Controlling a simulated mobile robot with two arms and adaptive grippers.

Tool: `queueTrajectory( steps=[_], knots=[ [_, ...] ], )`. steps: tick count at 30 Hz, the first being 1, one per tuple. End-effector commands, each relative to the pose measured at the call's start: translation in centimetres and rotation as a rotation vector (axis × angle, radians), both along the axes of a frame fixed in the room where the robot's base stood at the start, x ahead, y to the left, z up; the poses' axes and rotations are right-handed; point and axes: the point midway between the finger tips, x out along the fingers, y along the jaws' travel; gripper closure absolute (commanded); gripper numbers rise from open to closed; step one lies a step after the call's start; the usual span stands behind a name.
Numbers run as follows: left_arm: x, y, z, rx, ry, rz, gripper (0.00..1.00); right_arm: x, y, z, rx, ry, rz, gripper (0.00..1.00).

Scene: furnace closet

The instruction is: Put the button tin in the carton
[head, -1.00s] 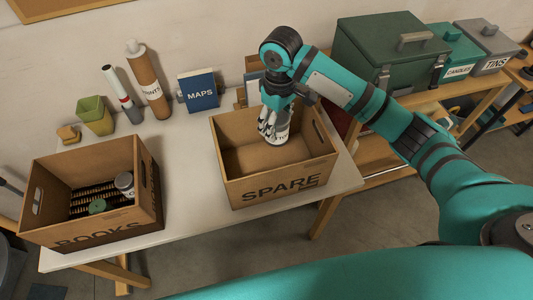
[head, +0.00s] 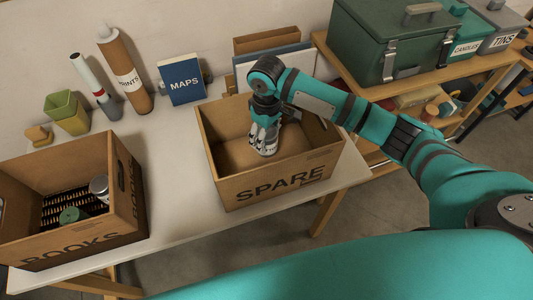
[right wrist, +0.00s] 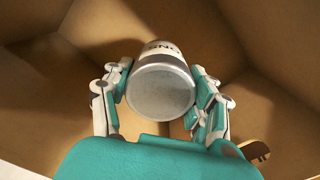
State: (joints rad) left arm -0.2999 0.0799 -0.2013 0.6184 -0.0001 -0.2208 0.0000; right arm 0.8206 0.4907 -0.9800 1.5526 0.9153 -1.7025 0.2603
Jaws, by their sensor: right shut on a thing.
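My right gripper (head: 264,140) is inside the carton marked SPARE (head: 282,188), at its left-middle part, with the arm reaching over from the right. It is shut on a silver tin with a white label (head: 267,149), the button tin. In the right wrist view the tin (right wrist: 161,92) sits between both fingers, its bare round metal end facing the camera and its label partly hidden. The carton's brown walls surround it. I cannot tell whether the tin touches the carton floor. My left gripper is not in view.
A second carton marked BOOKS (head: 126,190) stands at the left, holding a grey-lidded tin (head: 99,187), a green round thing (head: 70,215) and dark rows. A blue MAPS book (head: 182,80) and tubes stand behind. White table (head: 172,165) between the cartons is clear.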

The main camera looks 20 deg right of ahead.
Motion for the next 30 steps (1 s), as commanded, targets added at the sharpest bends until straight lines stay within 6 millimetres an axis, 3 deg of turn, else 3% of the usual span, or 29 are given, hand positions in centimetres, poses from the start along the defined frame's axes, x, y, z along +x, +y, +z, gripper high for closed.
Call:
queueTrajectory(
  steps=[15,27,28,30],
  knots=[
    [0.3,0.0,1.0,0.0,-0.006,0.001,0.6,0.0,0.1,-6.3,0.001,-0.002,0.001,0.81],
    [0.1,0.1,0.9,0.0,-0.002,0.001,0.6,0.0,0.0,-6.9,0.0,-0.002,0.0,0.81],
    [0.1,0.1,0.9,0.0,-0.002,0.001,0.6,0.0,0.0,-6.9,0.0,-0.002,0.0,0.38],
    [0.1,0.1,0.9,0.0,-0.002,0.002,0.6,0.0,0.0,-6.8,0.0,-0.002,0.001,0.29]
  ],
)
